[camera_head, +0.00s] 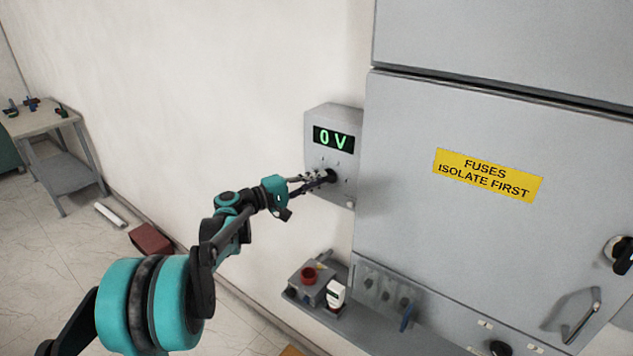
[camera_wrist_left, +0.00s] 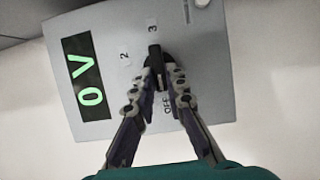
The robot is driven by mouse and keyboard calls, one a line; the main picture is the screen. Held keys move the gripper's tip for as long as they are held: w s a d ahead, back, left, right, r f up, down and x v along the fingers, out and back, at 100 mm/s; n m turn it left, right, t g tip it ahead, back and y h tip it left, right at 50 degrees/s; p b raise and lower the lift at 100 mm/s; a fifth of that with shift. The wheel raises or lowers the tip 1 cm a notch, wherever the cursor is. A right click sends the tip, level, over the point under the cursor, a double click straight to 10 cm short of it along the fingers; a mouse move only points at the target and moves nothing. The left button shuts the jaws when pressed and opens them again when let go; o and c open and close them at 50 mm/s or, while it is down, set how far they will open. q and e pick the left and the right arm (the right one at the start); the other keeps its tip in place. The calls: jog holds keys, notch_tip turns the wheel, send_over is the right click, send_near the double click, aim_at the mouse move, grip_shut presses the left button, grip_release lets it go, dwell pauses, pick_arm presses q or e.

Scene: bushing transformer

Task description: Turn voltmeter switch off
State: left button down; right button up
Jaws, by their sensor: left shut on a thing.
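The voltmeter (camera_head: 334,118) is a grey box on the white wall beside the large cabinet. Its display (camera_head: 334,139) reads 0 V in green. The voltmeter also shows in the left wrist view (camera_wrist_left: 205,75), turned on its side, with the marks 2, 3 and OFF around the switch. The black switch knob (camera_wrist_left: 155,62) sits between the fingers of my left gripper (camera_wrist_left: 163,78), which is shut on it. In the head view my left gripper (camera_head: 318,180) reaches the lower part of the voltmeter, and its fingers partly hide the knob. My right gripper is not in view.
A grey cabinet (camera_head: 480,240) with a yellow label (camera_head: 488,176) fills the right side. Below the voltmeter, a shelf (camera_head: 345,325) holds a box with a red button (camera_head: 309,276) and a small white item (camera_head: 335,293). A small table (camera_head: 66,175) stands far left.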

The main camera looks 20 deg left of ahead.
pick_arm(q)
jog(key=shift+f, duration=0.15)
jog(key=c, duration=1.5)
grip_release()
jog(key=shift+c, duration=0.2)
jog(key=v, duration=1.2)
